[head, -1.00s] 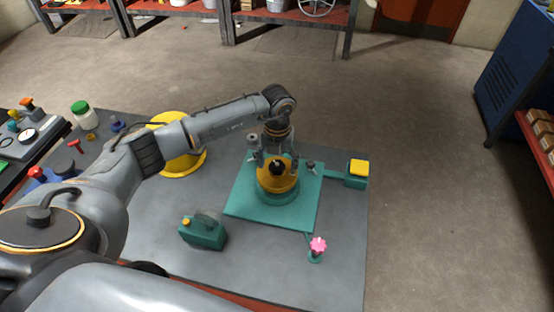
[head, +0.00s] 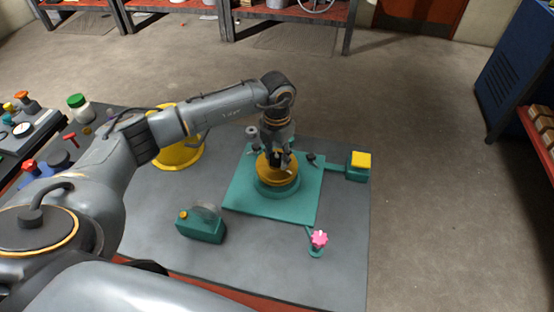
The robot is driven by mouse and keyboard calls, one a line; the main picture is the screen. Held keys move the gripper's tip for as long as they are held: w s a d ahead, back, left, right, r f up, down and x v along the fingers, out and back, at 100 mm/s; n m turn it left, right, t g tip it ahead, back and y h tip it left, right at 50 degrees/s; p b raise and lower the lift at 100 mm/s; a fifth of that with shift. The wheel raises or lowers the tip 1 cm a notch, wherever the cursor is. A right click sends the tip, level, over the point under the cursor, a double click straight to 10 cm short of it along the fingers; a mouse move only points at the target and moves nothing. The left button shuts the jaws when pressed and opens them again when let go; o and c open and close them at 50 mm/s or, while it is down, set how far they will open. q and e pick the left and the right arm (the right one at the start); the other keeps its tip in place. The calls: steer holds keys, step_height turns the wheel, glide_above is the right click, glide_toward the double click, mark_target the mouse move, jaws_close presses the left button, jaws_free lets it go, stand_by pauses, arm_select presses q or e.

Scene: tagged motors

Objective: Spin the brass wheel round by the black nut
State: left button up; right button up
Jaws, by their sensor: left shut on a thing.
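The brass wheel (head: 269,178) lies flat on a round green base in the middle of the green plate (head: 241,193). My left gripper (head: 277,167) points down over the wheel, with its fingers at the wheel's top. It is shut on the black nut, which the fingers mostly hide. My right gripper is not in the head view.
On the grey table (head: 265,262) stand a green box with a clear disc (head: 203,226), a pink knob (head: 319,239) and a yellow-topped block (head: 360,161). A yellow ring-shaped part (head: 180,154) is behind my left arm. The table's front middle is clear.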

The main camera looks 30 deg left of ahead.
arm_select(q)
steer(key=m+b, duration=0.1)
steer(key=m, duration=0.1)
steer(key=m+b, duration=0.1)
steer(key=m, duration=0.1)
steer(key=m+b, duration=0.1)
steer(key=m, duration=0.2)
steer(key=shift+f+b, duration=0.25)
steer(key=shift+b, duration=0.1)
steer(key=shift+r+m+b, duration=0.2)
steer(key=shift+m+b, duration=0.25)
steer(key=shift+m, duration=0.75)
steer(key=o, duration=1.2)
steer(key=n+p, duration=0.1)
steer(key=n, duration=0.5)
steer(key=shift+r+n, duration=0.1)
steer(key=shift+n, duration=0.3)
steer(key=n, duration=0.4)
steer(key=shift+p, duration=0.4)
steer(key=n, duration=0.4)
steer(key=shift+p, duration=0.35)
steer(key=shift+c, duration=0.6)
